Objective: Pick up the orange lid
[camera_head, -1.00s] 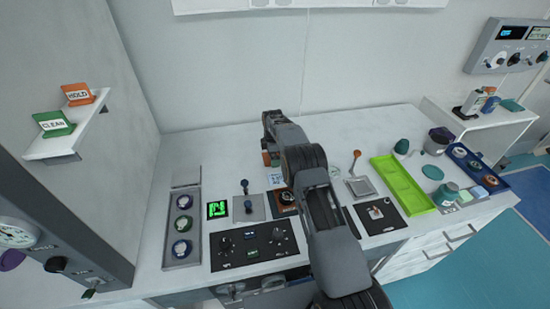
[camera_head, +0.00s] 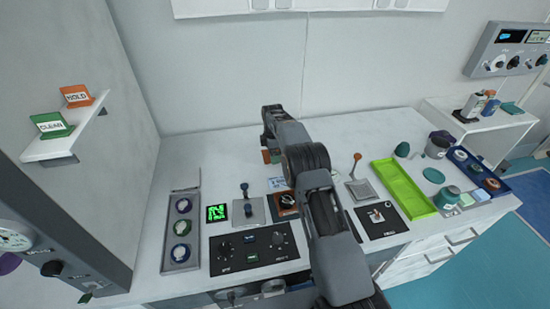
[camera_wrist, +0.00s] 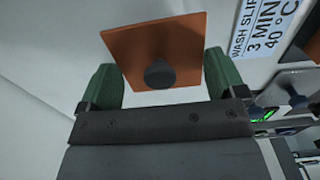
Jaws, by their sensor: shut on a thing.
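The orange lid (camera_wrist: 135,50) is a flat square plate with a dark round knob (camera_wrist: 160,74) on it. In the wrist view it sits between the green fingers of my gripper (camera_wrist: 160,80), which is shut on it. A finger lies at each side of the lid near its lower edge. My arm hides much of that spot, and I cannot tell whether the lid is clear of the surface.
A wash slip label (camera_wrist: 265,28) is right of the lid. The optical table (camera_head: 215,150) also bears a grey tray (camera_head: 180,265) at left, a black control panel (camera_head: 253,247), and a lime-green tray (camera_head: 405,188) at right. The back left of the table is bare.

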